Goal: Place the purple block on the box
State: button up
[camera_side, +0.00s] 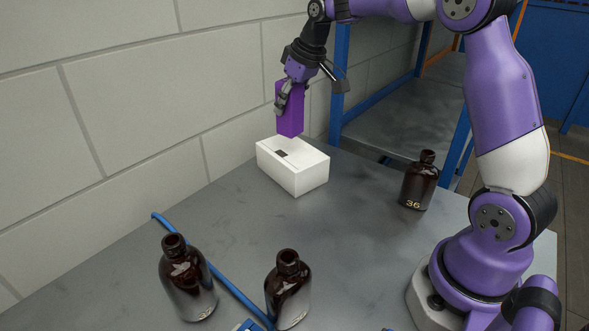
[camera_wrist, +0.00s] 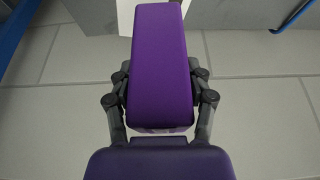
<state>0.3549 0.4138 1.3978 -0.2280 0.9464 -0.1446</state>
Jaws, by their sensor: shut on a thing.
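The purple block (camera_side: 291,110) is a tall block held upright, slightly tilted, in my gripper (camera_side: 284,97). In the wrist view the block (camera_wrist: 159,70) fills the middle, with the gripper fingers (camera_wrist: 160,98) shut on its two sides. The white box (camera_side: 296,176) stands on the table below the block, with a small dark mark on its top. The block's lower end is above the box's back part; a small gap seems to show between them. In the wrist view only a piece of the white box (camera_wrist: 126,14) shows behind the block.
Two brown bottles, one at front left (camera_side: 187,279) and one at front middle (camera_side: 288,290), stand near a blue cable (camera_side: 232,287). A third bottle (camera_side: 418,181), marked 36, stands right of the box. A block wall (camera_side: 130,110) rises close behind the box. The mid-table is clear.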

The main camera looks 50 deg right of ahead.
aim_at(291, 119)
jog(key=shift+w+d+f, duration=0.1)
jog(key=shift+d+f, duration=0.1)
jog(key=shift+d, duration=0.05)
jog(key=shift+f, duration=1.95)
jog(key=o, duration=1.3)
jog(key=shift+f, duration=0.1)
